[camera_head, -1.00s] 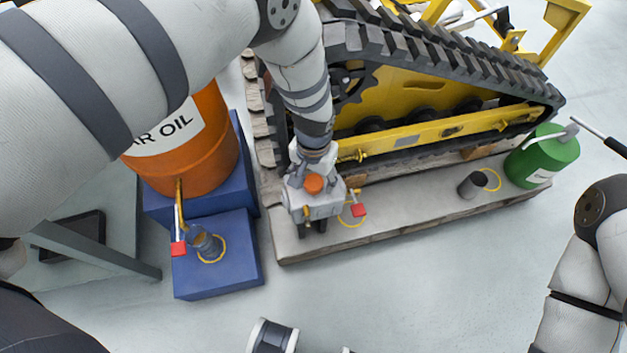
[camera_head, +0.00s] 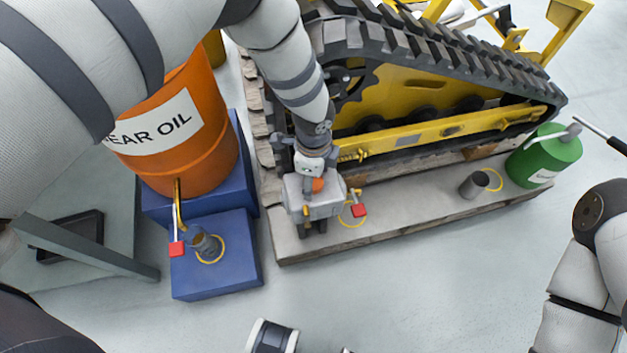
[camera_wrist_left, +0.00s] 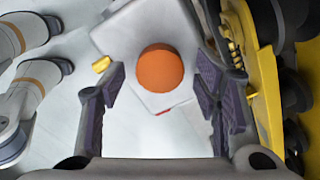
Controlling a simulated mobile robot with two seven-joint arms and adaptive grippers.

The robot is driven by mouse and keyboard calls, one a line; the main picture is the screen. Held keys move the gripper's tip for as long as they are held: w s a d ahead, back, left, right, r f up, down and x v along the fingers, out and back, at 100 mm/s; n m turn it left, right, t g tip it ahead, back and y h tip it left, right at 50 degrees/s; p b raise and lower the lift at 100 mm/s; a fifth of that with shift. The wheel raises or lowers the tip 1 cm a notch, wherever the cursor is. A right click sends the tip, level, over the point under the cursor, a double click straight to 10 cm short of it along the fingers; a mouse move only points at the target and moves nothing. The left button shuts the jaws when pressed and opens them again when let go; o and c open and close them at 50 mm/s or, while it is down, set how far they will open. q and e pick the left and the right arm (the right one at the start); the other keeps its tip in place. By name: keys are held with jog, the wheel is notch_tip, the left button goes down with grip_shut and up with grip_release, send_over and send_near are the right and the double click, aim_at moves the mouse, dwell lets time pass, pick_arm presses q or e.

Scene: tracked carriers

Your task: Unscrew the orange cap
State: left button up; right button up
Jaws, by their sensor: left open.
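The orange cap (camera_head: 318,185) sits on top of a light grey housing (camera_head: 327,205) beside the tracked carrier. In the head view my gripper partly hides it. In the left wrist view the round orange cap (camera_wrist_left: 160,69) shows whole, on the pale housing top. My left gripper (camera_head: 311,174) points down just above the cap. It is open, with one dark-padded finger on each side of the cap in the wrist view and gaps between. I cannot tell how high the fingertips are above the housing.
The yellow tracked carrier (camera_head: 420,95) stands close behind. A red-tipped lever (camera_head: 358,210) juts from the housing's right. An orange gear oil barrel (camera_head: 190,150) stands on blue blocks at left. A grey cup (camera_head: 474,185) and green can (camera_head: 545,155) are at right on the slab.

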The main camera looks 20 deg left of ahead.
pick_arm(q)
jog(key=c, duration=1)
jog(key=n, duration=0.4)
jog(key=shift+r+p, duration=0.1)
jog(key=shift+p, duration=0.2)
jog(key=shift+c, duration=0.6)
jog(key=n, duration=0.5)
jog(key=shift+n, duration=0.4)
